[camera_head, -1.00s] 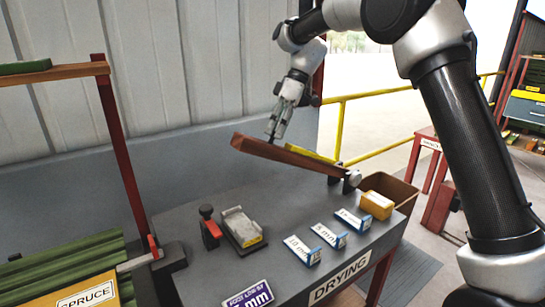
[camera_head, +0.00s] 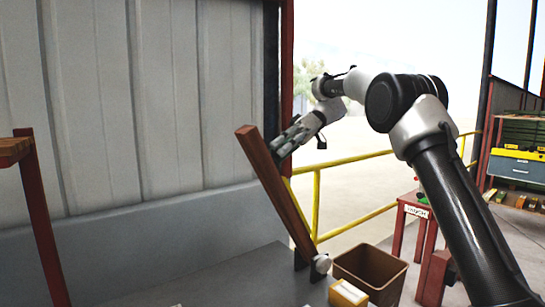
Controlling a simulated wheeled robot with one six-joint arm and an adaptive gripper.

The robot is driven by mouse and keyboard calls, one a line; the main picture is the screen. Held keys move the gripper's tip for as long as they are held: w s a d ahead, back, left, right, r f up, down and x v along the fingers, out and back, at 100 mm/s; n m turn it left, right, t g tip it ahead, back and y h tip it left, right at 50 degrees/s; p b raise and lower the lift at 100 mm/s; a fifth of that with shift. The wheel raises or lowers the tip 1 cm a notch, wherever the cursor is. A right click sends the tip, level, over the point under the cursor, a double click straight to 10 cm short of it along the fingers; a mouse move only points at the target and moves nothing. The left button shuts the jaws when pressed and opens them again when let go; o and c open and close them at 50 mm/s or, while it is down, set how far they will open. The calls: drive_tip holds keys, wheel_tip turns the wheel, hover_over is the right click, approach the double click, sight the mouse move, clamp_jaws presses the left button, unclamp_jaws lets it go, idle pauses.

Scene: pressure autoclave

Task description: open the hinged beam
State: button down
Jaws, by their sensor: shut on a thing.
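The hinged beam (camera_head: 279,195) is a long reddish-brown wooden bar. It stands steeply tilted, its free end up and to the left. Its lower end sits at a dark hinge bracket (camera_head: 301,258) with a pale round knob (camera_head: 322,264) at the bench's right side. My gripper (camera_head: 281,150) is shut on the beam near its upper end, coming from the right. The fingertips are partly hidden against the beam, so the exact contact is hard to see.
An open brown bin (camera_head: 370,272) stands right of the hinge, with a yellow-orange box (camera_head: 347,294) in front of it. Yellow railing (camera_head: 345,162) runs behind. A corrugated wall (camera_head: 150,95) rises at the left. The grey bench top (camera_head: 215,285) left of the beam looks clear.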

drive_tip(key=shift+w+d+r, duration=0.1)
drive_tip(key=shift+w+d, duration=0.05)
drive_tip(key=shift+d, duration=0.1)
